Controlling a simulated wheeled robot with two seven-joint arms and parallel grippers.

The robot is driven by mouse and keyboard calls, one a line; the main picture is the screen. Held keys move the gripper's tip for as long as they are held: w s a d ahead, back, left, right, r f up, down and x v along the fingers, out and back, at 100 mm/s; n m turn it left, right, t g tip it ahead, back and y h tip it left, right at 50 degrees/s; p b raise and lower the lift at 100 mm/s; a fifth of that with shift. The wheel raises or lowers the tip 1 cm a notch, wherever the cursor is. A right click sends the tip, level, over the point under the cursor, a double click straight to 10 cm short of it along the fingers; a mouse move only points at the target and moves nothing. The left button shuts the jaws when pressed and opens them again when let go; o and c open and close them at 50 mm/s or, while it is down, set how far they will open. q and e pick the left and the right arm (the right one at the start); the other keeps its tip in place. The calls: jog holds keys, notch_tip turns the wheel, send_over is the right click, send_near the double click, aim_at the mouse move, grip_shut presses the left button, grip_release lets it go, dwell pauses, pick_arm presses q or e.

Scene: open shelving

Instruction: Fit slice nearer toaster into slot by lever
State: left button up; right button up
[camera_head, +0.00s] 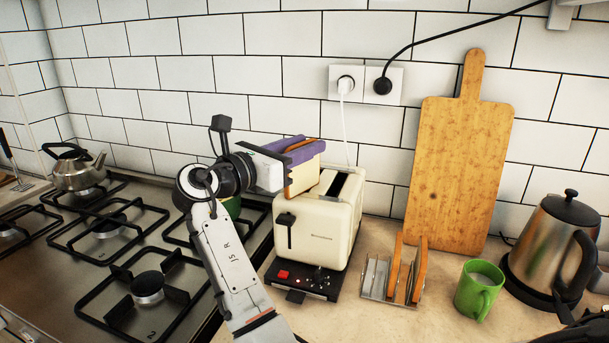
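The cream toaster (318,225) stands on a dark base at the counter's left edge. Its black lever (290,230) is on the front, left side. One dark slot (338,187) shows on top; its left part is hidden by my gripper and the thing behind it.
The hob (120,255) with a steel kettle (80,170) fills the left. A green mug (478,290) and an electric kettle (550,245) stand right of the rack. A wooden board (460,170) leans on the wall. A white cord hangs behind the toaster.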

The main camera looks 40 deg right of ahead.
jog(key=c, duration=0.7)
grip_shut()
jog(key=shift+r, duration=0.15)
